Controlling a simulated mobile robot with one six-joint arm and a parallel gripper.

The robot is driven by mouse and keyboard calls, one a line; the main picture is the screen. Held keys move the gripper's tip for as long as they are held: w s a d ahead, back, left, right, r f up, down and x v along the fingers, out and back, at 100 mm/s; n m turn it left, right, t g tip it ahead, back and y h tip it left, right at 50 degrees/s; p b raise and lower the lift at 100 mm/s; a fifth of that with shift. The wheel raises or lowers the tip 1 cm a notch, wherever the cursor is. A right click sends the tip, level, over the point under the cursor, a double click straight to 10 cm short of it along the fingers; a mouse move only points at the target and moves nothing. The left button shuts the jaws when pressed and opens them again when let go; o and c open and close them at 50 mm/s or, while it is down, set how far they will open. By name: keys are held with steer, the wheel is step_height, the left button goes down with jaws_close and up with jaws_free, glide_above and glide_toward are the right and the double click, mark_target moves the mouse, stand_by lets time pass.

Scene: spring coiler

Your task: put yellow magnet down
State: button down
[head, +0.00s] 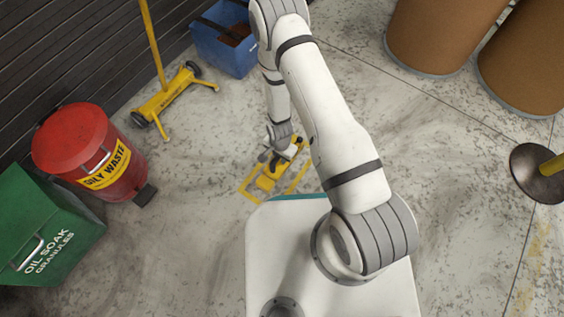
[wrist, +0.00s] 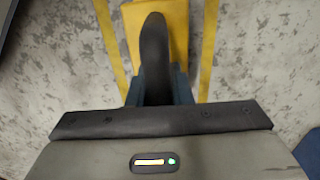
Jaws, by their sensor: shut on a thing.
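The yellow magnet (head: 267,178) is low over or on the concrete floor, inside a yellow painted outline (head: 247,195), in the head view. My gripper (head: 284,153) is at its upper end, shut on it. In the wrist view the yellow body of the magnet (wrist: 178,25) is seen from above, with a dark handle (wrist: 154,50) running down to the gripper (wrist: 158,98). Yellow painted lines (wrist: 108,30) show on both sides of it. The fingertips are mostly hidden, and I cannot tell whether the magnet touches the floor.
A yellow wheeled floor tool (head: 172,98) stands at the upper left, near a blue bin (head: 225,45). A red oily waste can (head: 85,150) and a green oil soak box (head: 45,230) are at left. Brown drums (head: 435,35) and a post base (head: 535,175) are at right. Floor between is clear.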

step_height(320, 180, down, 4)
steer(key=shift+r+b, duration=0.25)
steer(key=shift+b, duration=0.55)
steer(key=shift+r, duration=0.1)
steer(key=c, duration=1.3)
jaws_free()
